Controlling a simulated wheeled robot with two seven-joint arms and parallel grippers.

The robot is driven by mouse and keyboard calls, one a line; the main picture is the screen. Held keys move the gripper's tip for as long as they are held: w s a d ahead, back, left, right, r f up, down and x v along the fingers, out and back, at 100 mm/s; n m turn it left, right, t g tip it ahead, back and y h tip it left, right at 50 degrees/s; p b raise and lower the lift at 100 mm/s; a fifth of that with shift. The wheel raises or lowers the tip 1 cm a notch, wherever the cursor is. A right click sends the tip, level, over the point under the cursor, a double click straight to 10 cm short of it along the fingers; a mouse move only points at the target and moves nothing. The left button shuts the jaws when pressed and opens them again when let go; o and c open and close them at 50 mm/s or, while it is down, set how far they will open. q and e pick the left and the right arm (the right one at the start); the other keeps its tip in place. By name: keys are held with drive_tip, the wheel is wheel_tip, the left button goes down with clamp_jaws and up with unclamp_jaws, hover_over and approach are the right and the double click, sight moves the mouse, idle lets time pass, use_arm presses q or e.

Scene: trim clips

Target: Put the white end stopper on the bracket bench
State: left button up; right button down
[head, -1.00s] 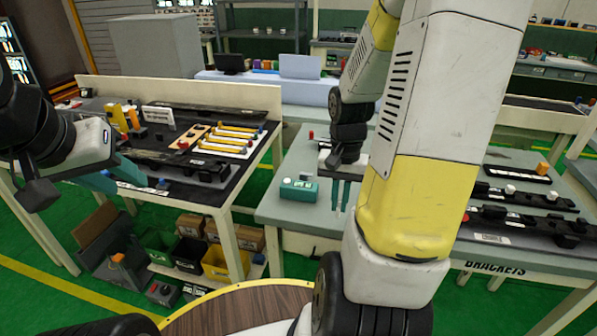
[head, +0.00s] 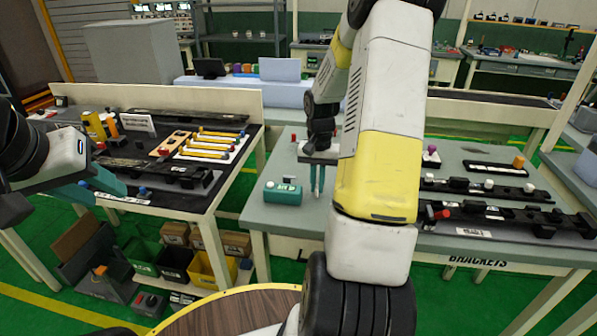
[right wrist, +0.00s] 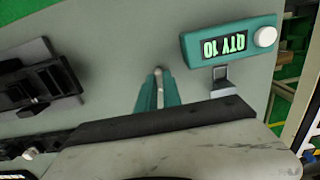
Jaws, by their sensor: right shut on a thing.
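My right gripper (head: 317,178) points down over the left part of the grey bracket bench (head: 300,222), whose front edge reads "BRACKETS". Its teal fingers are shut; in the right wrist view the gripper (right wrist: 158,88) has a small pale tip, the white end stopper (right wrist: 158,71), between its fingertips. Most of the stopper is hidden by the fingers. Whether it touches the bench top I cannot tell. My left gripper (head: 98,187) is in front of the dark-topped bench at the left, its teal fingers apart with nothing seen between them.
A teal "QTY 10" box (head: 283,192) with a white button is beside the right gripper. Black rail fixtures (head: 487,188) with coloured pegs lie on the bench's right half. The dark-topped bench (head: 150,175) holds yellow-barred parts.

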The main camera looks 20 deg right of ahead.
sight(317, 186)
drive_tip(key=shift+f, duration=0.15)
drive_tip(key=c, duration=1.5)
unclamp_jaws()
drive_tip(key=s+a+r+n+t, duration=0.1)
drive_tip(key=s+a+r, duration=0.15)
drive_tip(key=r, duration=0.65)
drive_tip(key=s+a+r+n+t, duration=0.1)
drive_tip(key=a+r, duration=0.2)
drive_tip(key=r, duration=0.7)
drive_tip(key=s+a+r+n+t, duration=0.1)
drive_tip(key=s+a+r, duration=0.1)
drive_tip(key=s, duration=0.3)
drive_tip(key=s+a+r+n+t+y, duration=0.1)
drive_tip(key=s+a+r+n+t, duration=0.1)
drive_tip(key=s+a, duration=0.3)
drive_tip(key=s+a+r+n+t+y, duration=0.1)
drive_tip(key=s+a+r+n, duration=0.1)
drive_tip(key=s+a, duration=0.2)
drive_tip(key=shift+s+a+t, duration=0.25)
drive_tip(key=shift+s+t, duration=0.05)
drive_tip(key=shift+s, duration=0.3)
